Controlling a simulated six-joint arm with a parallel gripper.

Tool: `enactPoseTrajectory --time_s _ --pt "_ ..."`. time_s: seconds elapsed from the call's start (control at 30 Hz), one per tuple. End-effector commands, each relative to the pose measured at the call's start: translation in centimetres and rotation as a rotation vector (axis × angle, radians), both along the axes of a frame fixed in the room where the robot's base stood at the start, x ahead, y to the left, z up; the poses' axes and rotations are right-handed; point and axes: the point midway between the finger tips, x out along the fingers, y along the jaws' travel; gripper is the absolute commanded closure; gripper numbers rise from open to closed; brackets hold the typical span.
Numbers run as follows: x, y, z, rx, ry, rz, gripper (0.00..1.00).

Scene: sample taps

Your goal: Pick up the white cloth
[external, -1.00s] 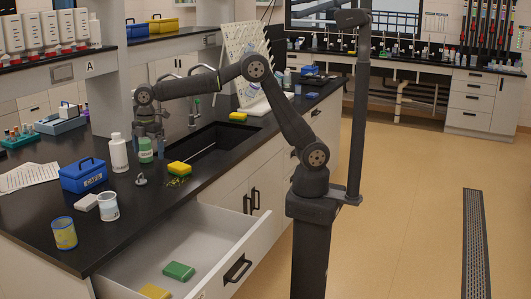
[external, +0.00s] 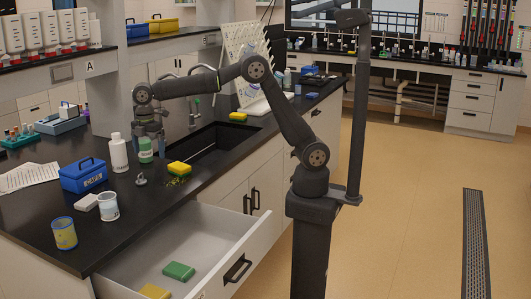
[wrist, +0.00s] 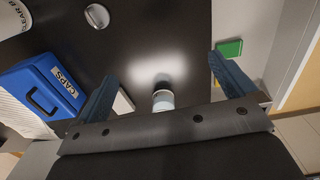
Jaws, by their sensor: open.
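A small flat white item (external: 85,202), which looks like the folded white cloth, lies on the black counter between the blue box and a white cup. In the wrist view a part of it (wrist: 123,103) shows beside the left finger, which hides the rest. My gripper (external: 151,143) is above the counter behind the bottles, pointing down, apart from the cloth. In the wrist view my gripper (wrist: 162,70) has its fingers wide apart with nothing held between them.
The white cup (external: 109,206) and a yellow-blue cup (external: 64,233) stand near the cloth. The blue box (external: 84,175), white bottle (external: 119,153) and green-labelled bottle (external: 145,150) stand behind. An open drawer (external: 190,245) holds sponges. A yellow sponge (external: 180,168) lies by the sink.

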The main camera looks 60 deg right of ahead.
Motion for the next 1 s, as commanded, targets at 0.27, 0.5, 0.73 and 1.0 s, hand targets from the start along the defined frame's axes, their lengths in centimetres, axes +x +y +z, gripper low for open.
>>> enactPoseTrajectory --time_s 0.27,0.5,0.73,1.0 --pt "0.0 0.0 0.0 0.0 0.0 0.0 0.0" --pt "0.1 0.1 0.0 0.0 -0.002 0.01 0.0" --pt "2.1 3.2 -0.1 -0.01 -0.067 0.292 0.0" --pt "5.8 9.6 -0.1 -0.086 -0.205 0.905 0.0"
